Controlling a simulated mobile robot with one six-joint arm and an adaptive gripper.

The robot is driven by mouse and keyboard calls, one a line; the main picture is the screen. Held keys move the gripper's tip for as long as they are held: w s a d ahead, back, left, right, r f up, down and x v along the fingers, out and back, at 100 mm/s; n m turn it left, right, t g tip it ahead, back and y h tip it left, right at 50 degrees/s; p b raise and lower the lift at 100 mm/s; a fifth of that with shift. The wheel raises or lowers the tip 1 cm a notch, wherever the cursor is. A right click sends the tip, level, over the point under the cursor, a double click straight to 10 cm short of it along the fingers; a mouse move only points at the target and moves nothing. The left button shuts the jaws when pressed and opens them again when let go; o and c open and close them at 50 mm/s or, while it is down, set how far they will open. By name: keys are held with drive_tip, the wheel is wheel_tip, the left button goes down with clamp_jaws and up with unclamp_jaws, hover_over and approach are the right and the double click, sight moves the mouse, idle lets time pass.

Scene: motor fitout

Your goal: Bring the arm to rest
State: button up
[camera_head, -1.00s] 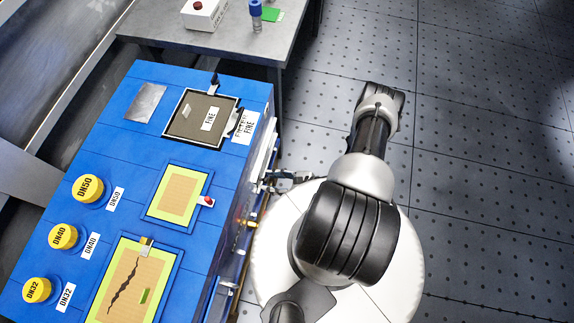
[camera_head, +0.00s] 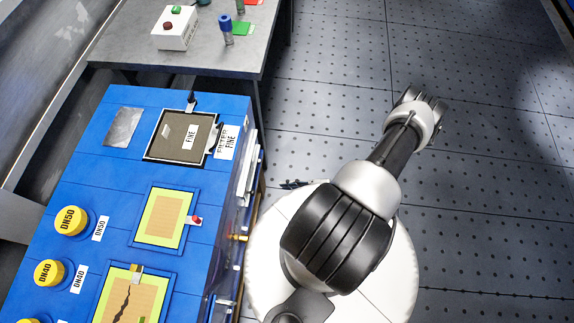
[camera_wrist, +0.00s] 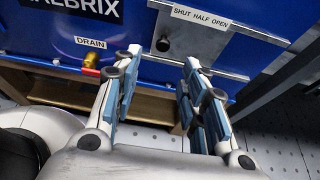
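My arm stretches from my round white base up and to the right in the head view, over the open floor. My gripper (camera_wrist: 158,105) shows in the wrist view with its two blue-padded fingers apart and nothing between them. Beyond the fingers is the side of the blue cabinet (camera_wrist: 250,60), with a "SHUT HALF OPEN" label and a "DRAIN" label. The fingers look apart from the cabinet, though the exact distance cannot be told. In the head view the gripper itself is hidden behind or below the arm.
The blue cabinet's top (camera_head: 95,175) lies left of my base, with yellow DN caps (camera_head: 71,221) and a framed FINE panel (camera_head: 182,137). A brass drain valve with a red part (camera_wrist: 91,62) sticks out. A grey table (camera_head: 245,50) stands behind. Floor at right is clear.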

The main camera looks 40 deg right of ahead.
drive_tip(key=w+r+n+g, duration=0.3)
drive_tip(key=r+n, duration=0.2)
drive_tip(key=r, duration=0.4)
drive_tip(key=w+d+r+n+g, duration=0.1)
drive_tip(key=w+r+n+g, duration=0.3)
drive_tip(key=r, duration=0.5)
drive_tip(key=w+r+n+g, duration=0.2)
drive_tip(key=r+n, duration=0.3)
drive_tip(key=r, duration=0.4)
drive_tip(key=s+a+r+n+t+h, duration=0.1)
drive_tip(key=s+a+r+n+h, duration=0.1)
drive_tip(key=r, duration=0.6)
drive_tip(key=s+a+r+n+t+h, duration=0.1)
drive_tip(key=s+a+r+n+h, duration=0.2)
drive_tip(key=a+r+n, duration=0.4)
drive_tip(key=s+a+r+n+t+h, duration=0.1)
drive_tip(key=s+a+r+n+h, duration=0.2)
drive_tip(key=r, duration=0.7)
drive_tip(key=shift+s+a+n, duration=0.65)
drive_tip(key=shift+s+n, duration=0.2)
drive_tip(key=shift+n, duration=0.35)
drive_tip(key=shift+f, duration=0.1)
